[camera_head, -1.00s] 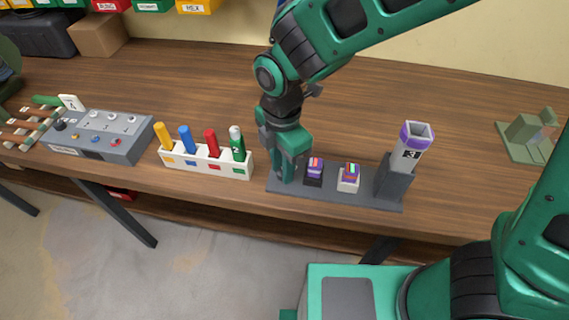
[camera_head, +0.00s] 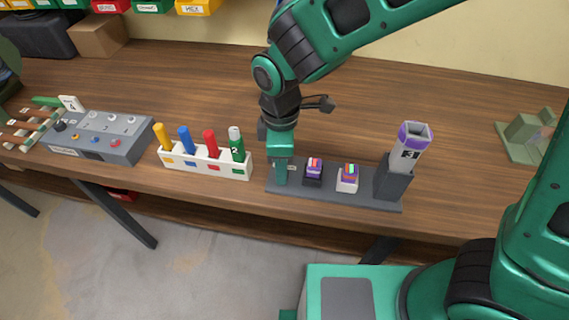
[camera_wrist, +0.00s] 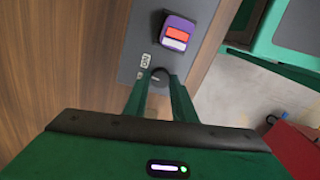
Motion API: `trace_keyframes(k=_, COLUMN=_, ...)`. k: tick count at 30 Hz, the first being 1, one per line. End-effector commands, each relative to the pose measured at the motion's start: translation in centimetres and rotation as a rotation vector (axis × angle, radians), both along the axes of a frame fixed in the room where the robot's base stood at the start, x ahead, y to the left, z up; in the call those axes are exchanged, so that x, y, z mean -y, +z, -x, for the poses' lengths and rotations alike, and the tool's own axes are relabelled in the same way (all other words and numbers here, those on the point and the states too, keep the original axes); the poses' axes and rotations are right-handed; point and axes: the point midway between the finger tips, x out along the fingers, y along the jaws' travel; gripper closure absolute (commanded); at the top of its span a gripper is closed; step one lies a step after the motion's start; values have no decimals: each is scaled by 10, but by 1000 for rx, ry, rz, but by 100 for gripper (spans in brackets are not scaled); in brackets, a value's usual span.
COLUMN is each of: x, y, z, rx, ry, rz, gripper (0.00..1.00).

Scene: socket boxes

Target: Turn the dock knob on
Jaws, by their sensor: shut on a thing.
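The dock is a dark grey plate (camera_head: 335,197) near the bench's front edge. Its knob (camera_wrist: 158,76) is dark and round and sits between my fingers in the wrist view, beside a small white "ON" label (camera_wrist: 145,61). My gripper (camera_head: 281,182) points down at the plate's left end and is shut on the knob; it hides the knob in the head view.
Left of the dock stands a white rack (camera_head: 205,163) with several coloured pegs. Further left is a grey control box (camera_head: 105,137). A green fixture (camera_head: 530,135) sits at the right. The bench behind the dock is clear.

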Motion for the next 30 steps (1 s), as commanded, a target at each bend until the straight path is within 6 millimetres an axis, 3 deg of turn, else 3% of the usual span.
trace_keyframes(k=15, x=-2, y=0, z=-2, rx=2, ry=-363, rz=-6, gripper=98)
trace_keyframes(k=30, x=-3, y=1, z=-3, rx=3, ry=-447, rz=-7, gripper=98)
